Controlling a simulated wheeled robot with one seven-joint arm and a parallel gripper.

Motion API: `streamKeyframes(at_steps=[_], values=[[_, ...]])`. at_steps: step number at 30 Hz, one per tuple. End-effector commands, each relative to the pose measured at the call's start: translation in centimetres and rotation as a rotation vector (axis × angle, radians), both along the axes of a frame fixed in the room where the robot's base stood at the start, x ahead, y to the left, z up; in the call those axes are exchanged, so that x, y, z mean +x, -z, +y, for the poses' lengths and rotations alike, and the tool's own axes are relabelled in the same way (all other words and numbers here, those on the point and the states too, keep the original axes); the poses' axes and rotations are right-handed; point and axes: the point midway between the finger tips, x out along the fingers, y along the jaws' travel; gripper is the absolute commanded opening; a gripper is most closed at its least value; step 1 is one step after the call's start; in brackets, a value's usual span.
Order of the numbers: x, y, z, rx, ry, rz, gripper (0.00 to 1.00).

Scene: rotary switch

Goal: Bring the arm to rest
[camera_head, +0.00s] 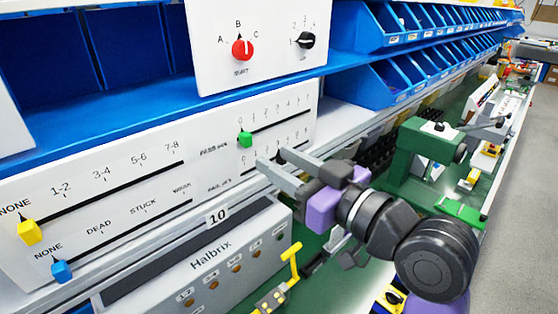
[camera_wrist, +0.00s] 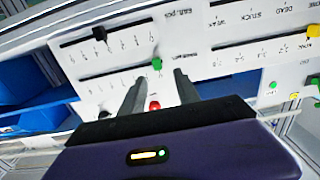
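My gripper (camera_head: 271,160) is in front of the lower slider panel (camera_head: 120,145) in the head view, just below and right of the green slider (camera_head: 245,139). Its two grey fingers are apart, with nothing held between them. In the wrist view my gripper (camera_wrist: 157,84) also shows open, with the green slider beyond the fingertips and a red knob (camera_wrist: 154,104) seen in the gap. A black slider (camera_wrist: 99,33) is off to the left in that view. I cannot tell whether a fingertip touches the panel.
The upper panel holds a red rotary knob (camera_head: 242,49) and a black one (camera_head: 306,40). Yellow (camera_head: 27,231) and blue (camera_head: 62,271) sliders are at left. A green machine (camera_head: 425,150) and blue bins (camera_head: 375,90) are right.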

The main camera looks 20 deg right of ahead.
Motion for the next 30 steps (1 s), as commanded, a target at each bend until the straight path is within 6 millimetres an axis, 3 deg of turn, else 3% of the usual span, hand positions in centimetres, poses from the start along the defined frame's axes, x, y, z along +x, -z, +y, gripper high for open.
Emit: streamKeyframes(at_steps=[8, 15, 17, 23, 30], values=[[0.0, -0.2, 0.0, 0.009, 0.002, -0.005, 0.38], [0.2, -3.8, -2.3, 0.077, 0.09, -0.151, 0.38], [0.0, -4.0, -3.3, 0.102, 0.129, -0.185, 0.38], [-1.8, -1.8, -5.5, 0.172, 0.244, -0.245, 0.38], [-5.8, 4.1, -6.6, 0.206, 0.359, -0.245, 0.38]])
